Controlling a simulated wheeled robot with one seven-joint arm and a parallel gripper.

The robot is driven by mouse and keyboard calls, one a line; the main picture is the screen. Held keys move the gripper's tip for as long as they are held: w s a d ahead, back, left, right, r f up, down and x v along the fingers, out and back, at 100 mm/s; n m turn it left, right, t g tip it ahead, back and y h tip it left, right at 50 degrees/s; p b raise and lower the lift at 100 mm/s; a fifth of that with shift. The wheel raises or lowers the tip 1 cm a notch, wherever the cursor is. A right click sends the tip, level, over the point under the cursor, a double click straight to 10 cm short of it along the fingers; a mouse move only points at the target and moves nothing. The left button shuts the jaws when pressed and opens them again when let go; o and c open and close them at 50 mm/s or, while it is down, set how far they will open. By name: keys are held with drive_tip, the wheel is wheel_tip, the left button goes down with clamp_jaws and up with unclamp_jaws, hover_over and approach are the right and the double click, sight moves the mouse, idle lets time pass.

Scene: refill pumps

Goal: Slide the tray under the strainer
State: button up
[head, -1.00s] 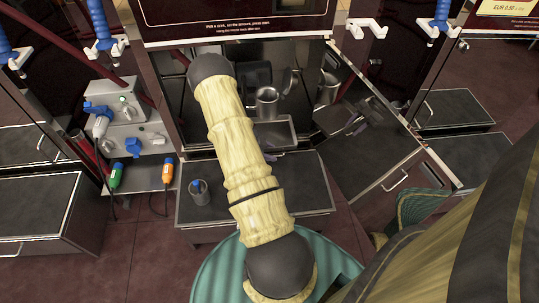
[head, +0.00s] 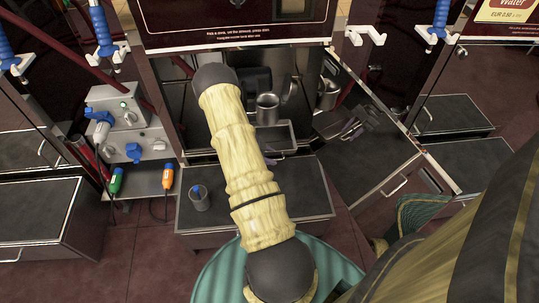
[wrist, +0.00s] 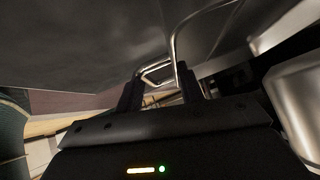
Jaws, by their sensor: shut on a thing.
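A shallow grey metal tray (head: 285,134) lies in the open bay of the middle machine, partly hidden by my arm. A metal cup-like vessel, which may be the strainer (head: 267,109), is just above and behind it. In the head view my arm hides my gripper. In the wrist view my gripper (wrist: 158,84) has its fingers around a thin metal loop handle (wrist: 155,70), seemingly the tray's. A broad dark grey surface fills the top of that view. A shiny rounded metal vessel (wrist: 297,98) is close at the right.
A second metal jug (head: 328,94) hangs at the bay's right. A dark open door panel (head: 368,145) stands right of the bay. A small cup (head: 199,198) stands on the dark ledge (head: 305,195) below. Blue-handled nozzles hang at both sides.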

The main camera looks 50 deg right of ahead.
drive_tip(key=o, duration=1.4)
drive_tip(key=shift+c, duration=0.2)
drive_tip(key=shift+a, duration=0.1)
drive_tip(key=p+v, duration=0.6)
drive_tip(key=v, duration=1.1)
drive_tip(key=shift+w, duration=0.15)
drive_tip(key=shift+a+r, duration=0.1)
